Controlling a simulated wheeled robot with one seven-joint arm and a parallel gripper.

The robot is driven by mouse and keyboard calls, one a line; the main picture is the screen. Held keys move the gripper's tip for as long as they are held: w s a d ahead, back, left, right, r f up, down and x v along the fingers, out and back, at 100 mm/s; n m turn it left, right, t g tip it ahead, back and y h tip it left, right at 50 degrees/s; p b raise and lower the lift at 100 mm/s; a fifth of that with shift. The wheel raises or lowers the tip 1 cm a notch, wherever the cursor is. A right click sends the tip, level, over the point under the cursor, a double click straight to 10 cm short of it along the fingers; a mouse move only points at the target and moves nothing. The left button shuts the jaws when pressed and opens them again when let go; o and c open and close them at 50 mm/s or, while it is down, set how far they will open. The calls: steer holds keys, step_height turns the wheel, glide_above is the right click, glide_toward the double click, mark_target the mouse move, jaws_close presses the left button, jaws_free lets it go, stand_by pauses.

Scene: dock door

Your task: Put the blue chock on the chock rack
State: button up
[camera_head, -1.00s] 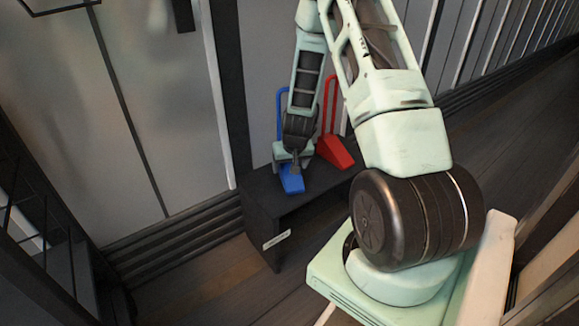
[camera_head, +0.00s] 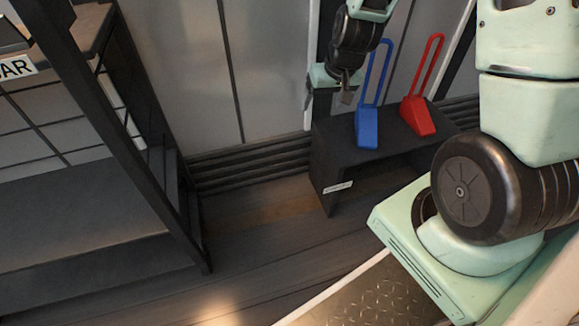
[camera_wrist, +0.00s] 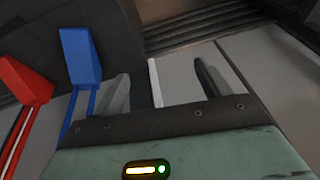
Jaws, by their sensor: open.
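The blue chock (camera_head: 368,130) stands upright on the dark, low chock rack (camera_head: 326,165), its tall loop handle rising at the back. A red chock (camera_head: 419,117) stands to its right on the same rack. My gripper (camera_head: 346,92) is open and empty, just left of the blue chock and apart from it, near the rack's left end. In the wrist view my open fingers (camera_wrist: 163,88) have nothing between them. There the blue chock (camera_wrist: 80,55) lies left of the fingers, and the red chock (camera_wrist: 27,82) is farther left.
A dark frame shelf with a partly cut-off sign (camera_head: 12,68) stands at the left. Grey wall panels (camera_head: 265,75) rise behind the rack. Wooden floor (camera_head: 275,235) is open in front of the rack.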

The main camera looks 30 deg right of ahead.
steer(key=s+a+r+n+g+y, duration=0.1)
steer(key=s+a+r+n, duration=0.15)
steer(key=a, duration=0.45)
steer(key=s+a+r+n+y, duration=0.1)
steer(key=s+a+r+n, duration=0.15)
steer(key=a, duration=0.55)
steer(key=s+a+r+n+g, duration=0.1)
steer(key=s+a+r+n, duration=0.2)
steer(key=s, duration=0.6)
steer(key=s+a+r+n+g+h, duration=0.1)
steer(key=s+a+r+n, duration=0.1)
steer(key=s+a, duration=0.4)
steer(key=s+r, duration=0.1)
steer(key=s, duration=0.1)
steer(key=shift+s+a+n+g+h, duration=0.3)
steer(key=shift+s+a+n+g, duration=0.05)
steer(key=shift+a+n+g, duration=0.05)
step_height(320, 180, up, 41)
steer(key=p, duration=4)
steer(key=shift+f+p, duration=0.2)
steer(key=shift+p, duration=0.1)
